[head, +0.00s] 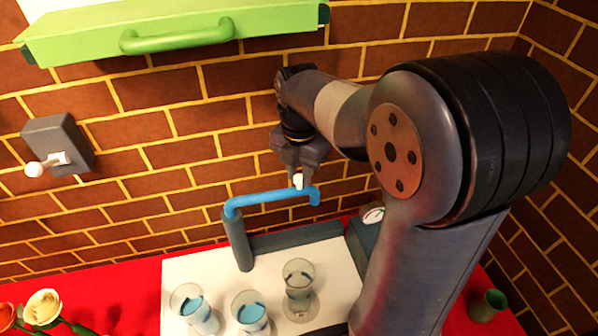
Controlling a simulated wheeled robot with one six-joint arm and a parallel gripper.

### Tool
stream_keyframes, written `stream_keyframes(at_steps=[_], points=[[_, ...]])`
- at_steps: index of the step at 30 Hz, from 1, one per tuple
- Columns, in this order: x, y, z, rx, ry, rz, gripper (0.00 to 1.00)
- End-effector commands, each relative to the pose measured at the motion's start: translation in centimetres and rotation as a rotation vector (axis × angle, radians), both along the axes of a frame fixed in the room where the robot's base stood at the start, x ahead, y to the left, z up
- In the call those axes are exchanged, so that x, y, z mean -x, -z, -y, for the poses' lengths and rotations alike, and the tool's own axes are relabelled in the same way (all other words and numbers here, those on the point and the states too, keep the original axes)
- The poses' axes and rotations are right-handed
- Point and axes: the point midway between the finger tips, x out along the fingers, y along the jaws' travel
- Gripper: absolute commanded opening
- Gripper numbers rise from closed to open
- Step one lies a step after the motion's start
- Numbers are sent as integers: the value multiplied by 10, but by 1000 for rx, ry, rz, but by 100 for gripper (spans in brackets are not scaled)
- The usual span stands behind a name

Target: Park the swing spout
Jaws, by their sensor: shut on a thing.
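The blue swing spout (268,198) stands on a dark grey post (238,243) at the back of a white board. Its arm runs to the right from the post, and its tip bends down near the right end. My gripper (298,183) reaches down from above and is shut on the spout near that tip, at a pale piece between the fingers. The exact contact is small and partly hidden by the fingers.
Several clear glasses, some with blue liquid (252,310), stand on the white board (335,268) below the spout. A dial (373,216) sits behind my arm. A green drawer (180,30), a wall switch (60,148), flowers (42,307) and a green vase (488,303) are around.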

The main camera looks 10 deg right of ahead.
Motion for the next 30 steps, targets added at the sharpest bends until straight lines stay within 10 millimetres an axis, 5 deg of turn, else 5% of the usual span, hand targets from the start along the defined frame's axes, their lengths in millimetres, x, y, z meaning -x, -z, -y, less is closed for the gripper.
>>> stream_keyframes(at_steps=[5, 6, 14, 30], points=[[0, 0, 0, 0, -1, 0, 0], [0, 0, 0, 0, -1, 0, 24], [0, 0, 0, 0, 0, 0, 45], [6, 0, -2, 0, 32, 1, 45]])
